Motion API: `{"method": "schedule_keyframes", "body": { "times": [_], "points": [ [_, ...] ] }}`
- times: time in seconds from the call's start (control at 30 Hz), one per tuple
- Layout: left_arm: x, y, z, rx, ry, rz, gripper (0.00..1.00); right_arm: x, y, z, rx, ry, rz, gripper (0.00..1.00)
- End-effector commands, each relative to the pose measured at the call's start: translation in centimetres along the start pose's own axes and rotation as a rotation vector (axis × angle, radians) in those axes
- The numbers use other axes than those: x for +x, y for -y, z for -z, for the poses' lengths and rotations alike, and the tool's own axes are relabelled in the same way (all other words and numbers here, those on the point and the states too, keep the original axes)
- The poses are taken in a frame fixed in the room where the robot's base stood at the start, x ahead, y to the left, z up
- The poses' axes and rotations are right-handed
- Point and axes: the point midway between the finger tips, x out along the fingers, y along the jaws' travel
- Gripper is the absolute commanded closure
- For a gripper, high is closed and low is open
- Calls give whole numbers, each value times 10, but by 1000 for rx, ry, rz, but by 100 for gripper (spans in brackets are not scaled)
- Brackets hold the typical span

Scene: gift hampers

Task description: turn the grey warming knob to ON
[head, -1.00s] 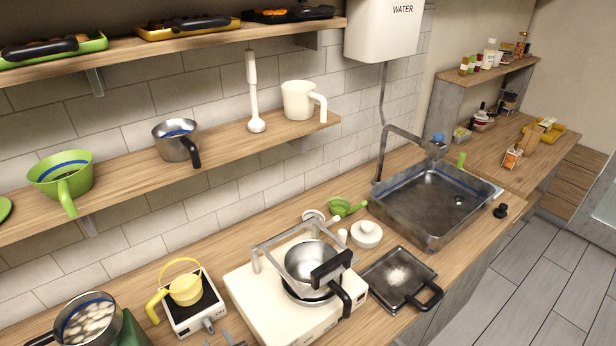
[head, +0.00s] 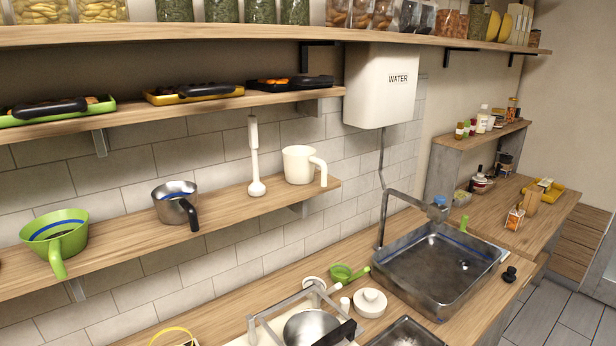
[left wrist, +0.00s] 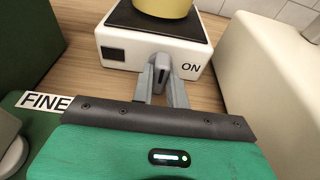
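The white warmer (left wrist: 190,55) stands on the counter in the left wrist view, with ON printed on the right of its front face and a dark square on the left. Its grey warming knob (left wrist: 162,71) is at the middle of that face, partly hidden between my fingers. My left gripper (left wrist: 163,75) has a finger on each side of the knob and looks shut on it. The knob does not visibly point at the ON label. A yellow pot (left wrist: 163,7) stands on the warmer's dark plate. My right gripper is not in view.
A white block-like body (left wrist: 275,75) stands close on the right, and a green object (left wrist: 25,45) on the left, beside a FINE label (left wrist: 45,101). In the head view, a steel pot (head: 308,328) sits under a metal frame. The sink (head: 440,262) is farther right.

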Motion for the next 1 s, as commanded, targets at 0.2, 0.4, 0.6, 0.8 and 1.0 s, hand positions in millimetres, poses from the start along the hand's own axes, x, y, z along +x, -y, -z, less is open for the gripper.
{"method": "schedule_keyframes", "body": {
  "times": [0.2,0.4,0.6,0.8,1.0],
  "points": [
    [0,0,0,0,-1,0,96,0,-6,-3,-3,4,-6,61],
    [-1,1,-5,60,-2,-16,95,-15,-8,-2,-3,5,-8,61],
    [-2,2,-5,252,-2,-65,95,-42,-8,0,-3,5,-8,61],
    [0,2,0,342,-2,-88,96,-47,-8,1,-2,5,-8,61],
    [0,2,1,342,-1,-88,95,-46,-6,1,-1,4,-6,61]
  ]
}}
